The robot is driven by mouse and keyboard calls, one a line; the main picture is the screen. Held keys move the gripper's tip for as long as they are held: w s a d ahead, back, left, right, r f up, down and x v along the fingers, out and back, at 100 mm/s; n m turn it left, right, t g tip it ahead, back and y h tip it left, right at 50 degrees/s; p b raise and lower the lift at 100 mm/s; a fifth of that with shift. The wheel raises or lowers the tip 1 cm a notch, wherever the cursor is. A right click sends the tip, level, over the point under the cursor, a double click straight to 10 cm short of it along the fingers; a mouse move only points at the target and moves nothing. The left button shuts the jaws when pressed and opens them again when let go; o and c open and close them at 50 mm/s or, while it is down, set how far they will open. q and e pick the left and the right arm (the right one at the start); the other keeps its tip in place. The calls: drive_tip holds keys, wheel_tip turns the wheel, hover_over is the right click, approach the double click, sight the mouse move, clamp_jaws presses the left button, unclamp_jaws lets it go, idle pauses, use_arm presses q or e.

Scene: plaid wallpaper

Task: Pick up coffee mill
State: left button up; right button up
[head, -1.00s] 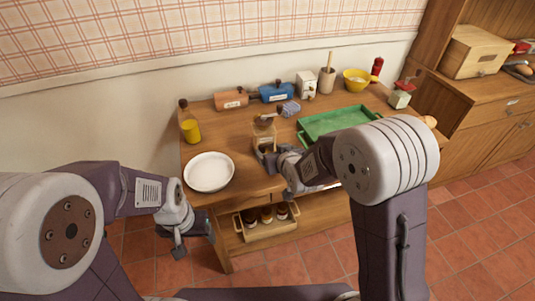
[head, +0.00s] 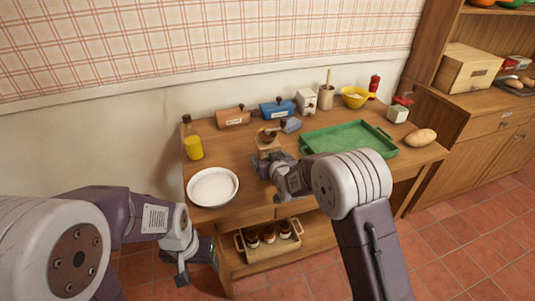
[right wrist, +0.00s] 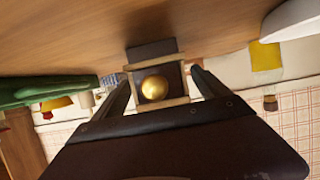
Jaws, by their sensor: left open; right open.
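The coffee mill (head: 268,145), a small wooden box with a dark top and crank, stands on the wooden table right of the plate. In the right wrist view the mill (right wrist: 153,86) shows its gold dome and wooden edges between the two fingers. My right gripper (head: 262,167) is open at the mill's near side; the fingers lie on either side of it in the wrist view, and I cannot tell whether they touch. My left gripper (head: 190,263) is open and empty, low in front of the table's left end.
A white plate (head: 213,187) and yellow-labelled bottle (head: 193,145) stand left. A green tray (head: 347,137) and potato (head: 420,137) lie right. Blue (head: 278,108) and orange-brown (head: 233,117) boxes stand behind. A jar crate (head: 269,247) sits on the lower shelf.

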sight(267, 146)
drive_tip(key=shift+x, duration=0.75)
drive_tip(key=shift+s, duration=0.1)
drive_tip(key=shift+c, duration=0.6)
drive_tip(key=shift+r, duration=0.1)
drive_tip(key=c, duration=1.7)
wheel_tip(267, 146, up, 4)
drive_tip(key=shift+r+p, duration=0.1)
drive_tip(key=shift+p, duration=0.5)
drive_tip(key=shift+c, duration=0.2)
drive_tip(key=w+d+r+p, duration=0.1)
drive_tip(key=d+r+p, duration=0.2)
drive_tip(key=d+r, duration=0.4)
drive_tip(key=d, duration=0.4)
drive_tip(key=shift+w+d, duration=0.3)
drive_tip(key=shift+w, duration=0.1)
